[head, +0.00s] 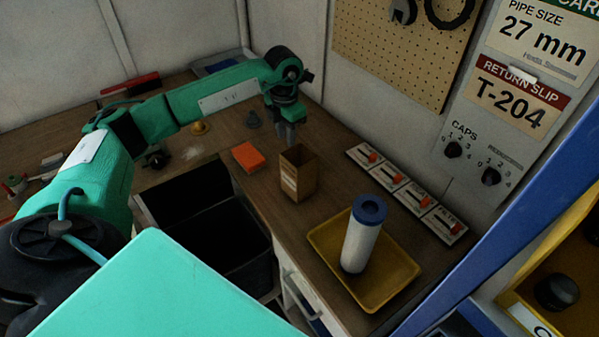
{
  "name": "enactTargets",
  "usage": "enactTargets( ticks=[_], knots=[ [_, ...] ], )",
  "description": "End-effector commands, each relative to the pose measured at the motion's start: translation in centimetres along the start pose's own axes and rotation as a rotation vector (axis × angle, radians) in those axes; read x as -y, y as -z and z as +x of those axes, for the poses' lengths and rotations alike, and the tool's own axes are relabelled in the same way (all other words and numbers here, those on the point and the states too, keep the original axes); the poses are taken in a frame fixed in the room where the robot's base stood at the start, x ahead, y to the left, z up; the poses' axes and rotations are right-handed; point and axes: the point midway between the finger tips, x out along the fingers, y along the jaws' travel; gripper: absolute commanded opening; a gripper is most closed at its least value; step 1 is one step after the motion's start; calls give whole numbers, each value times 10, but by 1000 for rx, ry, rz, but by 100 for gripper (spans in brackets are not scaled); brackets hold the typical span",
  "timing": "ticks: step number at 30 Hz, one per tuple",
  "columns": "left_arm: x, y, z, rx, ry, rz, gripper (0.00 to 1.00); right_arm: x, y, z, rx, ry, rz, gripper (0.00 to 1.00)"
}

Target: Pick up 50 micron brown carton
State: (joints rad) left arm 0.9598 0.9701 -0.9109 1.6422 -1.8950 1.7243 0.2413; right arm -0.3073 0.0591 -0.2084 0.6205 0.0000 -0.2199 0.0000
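A brown carton (299,174) stands upright on the wooden bench near the middle of the head view. Its label is too small to read. My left gripper (287,142) points down just above and behind the carton's upper left edge. Its fingers are small and dark here, and I cannot tell whether they are open or shut, or whether they touch the carton. My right gripper does not show.
A yellow tray (397,270) holds a white cylinder (360,243) with a blue cap. An orange block (248,157) lies left of the carton. A row of switches (405,193) lies to the right. Black bins (207,222) stand in front.

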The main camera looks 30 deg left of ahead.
Motion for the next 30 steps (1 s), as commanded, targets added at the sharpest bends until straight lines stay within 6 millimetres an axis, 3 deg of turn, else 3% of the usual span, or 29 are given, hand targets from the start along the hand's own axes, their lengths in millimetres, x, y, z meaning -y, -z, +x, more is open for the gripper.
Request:
enactTargets(
  ticks=[3, 12, 21, 29, 30],
  knots=[
    [1, 0, 14, -1, 1, 1, 28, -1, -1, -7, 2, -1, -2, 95],
    [2, -2, 33, -2, 2, 1, 28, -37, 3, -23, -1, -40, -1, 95],
    [4, -4, 69, 0, 2, 1, 28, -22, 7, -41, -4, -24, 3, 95],
    [4, -5, 73, 2, 1, 2, 28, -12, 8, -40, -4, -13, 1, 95],
    [4, -5, 73, 2, 1, 2, 24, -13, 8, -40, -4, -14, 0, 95]
  ],
)
